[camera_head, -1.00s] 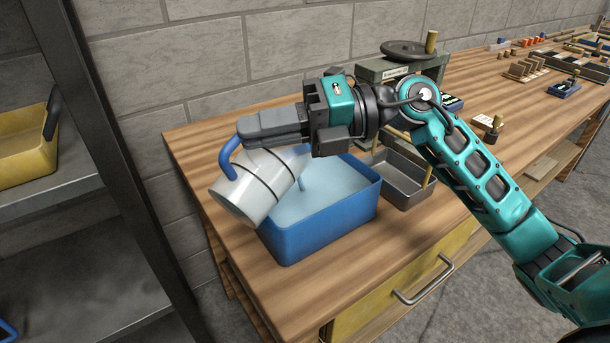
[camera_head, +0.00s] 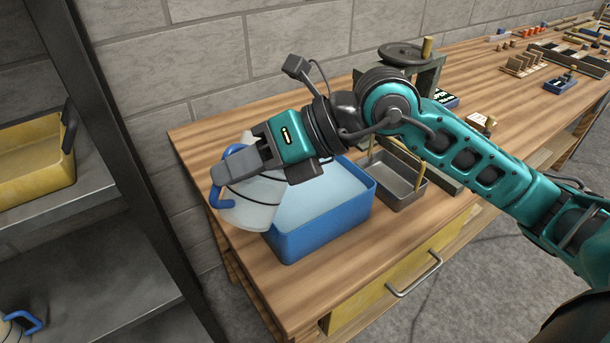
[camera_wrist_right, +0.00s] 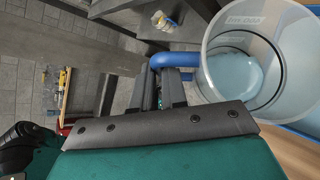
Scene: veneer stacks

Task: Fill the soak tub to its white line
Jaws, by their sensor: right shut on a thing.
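The blue soak tub (camera_head: 318,232) stands on the bench's near left corner with pale blue water (camera_head: 325,195) in it. Its white line does not show. A translucent white jug (camera_head: 250,208) with a blue handle (camera_head: 219,188) is at the tub's left side, partly behind my right gripper (camera_head: 232,165). The gripper is shut on the handle. In the right wrist view the fingers (camera_wrist_right: 172,88) close on the handle (camera_wrist_right: 176,60), and some water lies low inside the jug (camera_wrist_right: 262,60). My left gripper is out of view.
A grey metal tray (camera_head: 402,185) stands just right of the tub. A press-like fixture with a dark wheel (camera_head: 405,53) is behind it. The bench front is clear.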

